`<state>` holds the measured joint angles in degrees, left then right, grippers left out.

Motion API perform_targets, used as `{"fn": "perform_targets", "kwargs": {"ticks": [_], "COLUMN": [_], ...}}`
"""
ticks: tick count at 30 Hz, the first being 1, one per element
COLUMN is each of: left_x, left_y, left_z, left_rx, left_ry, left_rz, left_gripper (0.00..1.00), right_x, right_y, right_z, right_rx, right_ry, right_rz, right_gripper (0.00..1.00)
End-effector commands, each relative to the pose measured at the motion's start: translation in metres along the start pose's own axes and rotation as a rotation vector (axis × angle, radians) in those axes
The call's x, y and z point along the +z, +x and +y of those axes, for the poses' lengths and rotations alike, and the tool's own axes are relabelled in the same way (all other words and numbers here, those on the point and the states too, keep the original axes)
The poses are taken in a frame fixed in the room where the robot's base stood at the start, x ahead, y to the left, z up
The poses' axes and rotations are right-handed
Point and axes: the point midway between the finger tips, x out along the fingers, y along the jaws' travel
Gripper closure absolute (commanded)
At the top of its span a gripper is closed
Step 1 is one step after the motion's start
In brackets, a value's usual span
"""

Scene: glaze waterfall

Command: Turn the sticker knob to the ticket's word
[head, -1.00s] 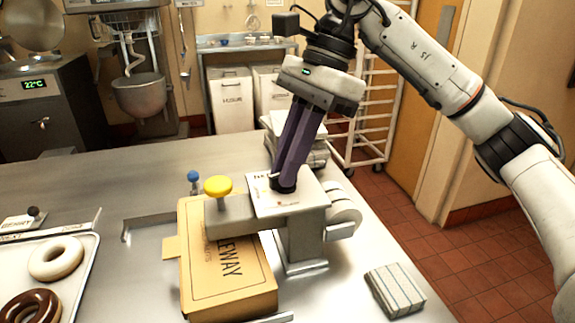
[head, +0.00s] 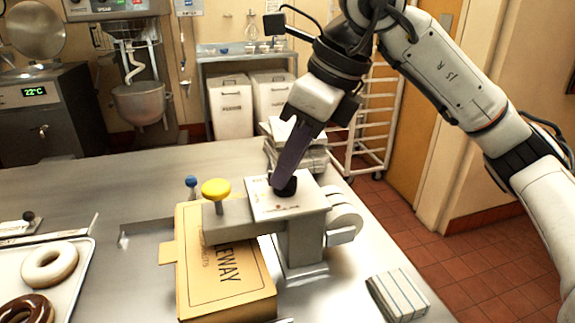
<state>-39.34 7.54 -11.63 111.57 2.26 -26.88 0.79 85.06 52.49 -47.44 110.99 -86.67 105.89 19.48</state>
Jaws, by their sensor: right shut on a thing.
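The sticker machine (head: 305,232) stands on the steel table, its arm reaching left over a flat cardboard box (head: 225,285). A small black knob (head: 284,186) sits on its white top plate (head: 262,203). My right gripper (head: 284,180) comes down from above, tilted, with its dark fingers shut on the knob. The fingers hide part of the knob, and its pointer and the words around it are too small to read. A yellow button (head: 216,189) stands on the machine's arm. No ticket can be made out. My left gripper is not in view.
A tray (head: 88,262) with a white and a chocolate donut lies at the left. A blue-topped peg (head: 191,182) stands behind the box. A stack of striped cards (head: 398,294) lies at the right front. The table's back left is clear.

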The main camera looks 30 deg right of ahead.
Motion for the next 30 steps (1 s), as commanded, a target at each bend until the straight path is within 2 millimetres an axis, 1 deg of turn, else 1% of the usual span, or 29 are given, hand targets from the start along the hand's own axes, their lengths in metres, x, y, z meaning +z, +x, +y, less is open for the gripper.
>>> {"fn": "perform_targets", "kwargs": {"ticks": [6, 12, 29, 30], "left_x": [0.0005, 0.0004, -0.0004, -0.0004], "left_y": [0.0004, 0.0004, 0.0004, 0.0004], "left_z": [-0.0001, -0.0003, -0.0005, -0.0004], "left_rx": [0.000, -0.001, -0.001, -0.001], "left_ry": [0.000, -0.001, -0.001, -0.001], "left_rz": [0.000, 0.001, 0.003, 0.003], "left_gripper": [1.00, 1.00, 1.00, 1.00], "right_x": [-0.0006, -0.0004, -0.0008, -0.0008], "right_y": [0.0009, 0.0010, 0.0009, 0.0009], "right_z": [0.0011, 0.0013, 0.0011, 0.0011], "right_rx": [-0.048, -0.072, -0.082, -0.082], "right_ry": [0.115, 0.174, 0.200, 0.200], "right_rz": [0.004, 0.004, 0.006, 0.006], "right_gripper": [1.00, 1.00, 1.00, 0.83]}}
